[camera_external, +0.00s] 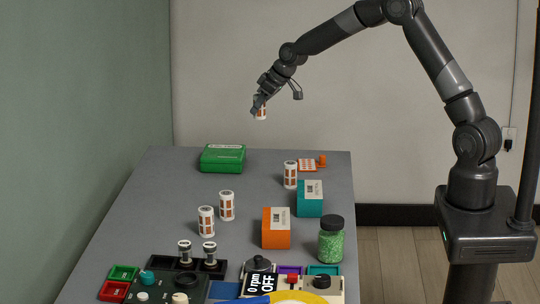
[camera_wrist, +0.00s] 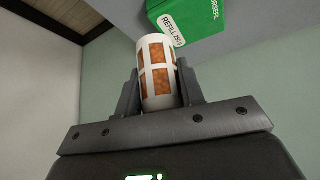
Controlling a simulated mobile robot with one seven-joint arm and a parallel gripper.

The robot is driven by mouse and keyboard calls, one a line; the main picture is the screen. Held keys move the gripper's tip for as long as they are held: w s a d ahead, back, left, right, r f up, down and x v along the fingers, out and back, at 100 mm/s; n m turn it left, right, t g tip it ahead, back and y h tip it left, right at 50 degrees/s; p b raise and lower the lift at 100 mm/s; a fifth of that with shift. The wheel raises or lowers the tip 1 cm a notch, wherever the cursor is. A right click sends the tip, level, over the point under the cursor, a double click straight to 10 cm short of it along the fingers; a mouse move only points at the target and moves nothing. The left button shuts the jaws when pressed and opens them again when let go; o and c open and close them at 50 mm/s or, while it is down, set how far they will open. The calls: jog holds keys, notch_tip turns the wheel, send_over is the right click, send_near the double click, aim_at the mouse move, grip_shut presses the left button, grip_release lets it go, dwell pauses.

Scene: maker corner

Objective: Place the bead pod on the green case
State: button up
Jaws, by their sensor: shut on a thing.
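My gripper (camera_external: 260,106) is shut on a bead pod (camera_external: 261,113), a small white cylinder with orange-brown windows. The wrist view shows the pod (camera_wrist: 157,70) between the two fingers (camera_wrist: 160,88). I hold it in the air above the table's far end, to the right of and higher than the green case (camera_external: 222,158). The green case lies closed on the table at the far left, its top bare. It also shows in the wrist view (camera_wrist: 205,18), beyond the pod, with a white label reading "REFILL".
Similar pods stand on the table (camera_external: 170,190): two at the middle (camera_external: 206,221) and one (camera_external: 290,175) farther right. A teal box (camera_external: 310,202), an orange box (camera_external: 276,236) and a jar of green beads (camera_external: 331,245) stand at right. Devices and trays crowd the near edge.

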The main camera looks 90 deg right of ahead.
jog(key=s+d, duration=0.1)
jog(key=d, duration=0.2)
send_near(224, 150)
jog(key=shift+w+d+r, duration=0.15)
jog(key=shift+w+d, duration=0.05)
jog(key=shift+w, duration=0.4)
jog(key=shift+w+d+r, duration=0.1)
jog(key=shift+w+d, duration=0.1)
jog(key=shift+w, duration=0.4)
jog(key=shift+f, duration=2.1)
jog(key=shift+f, duration=0.15)
jog(key=o, duration=1)
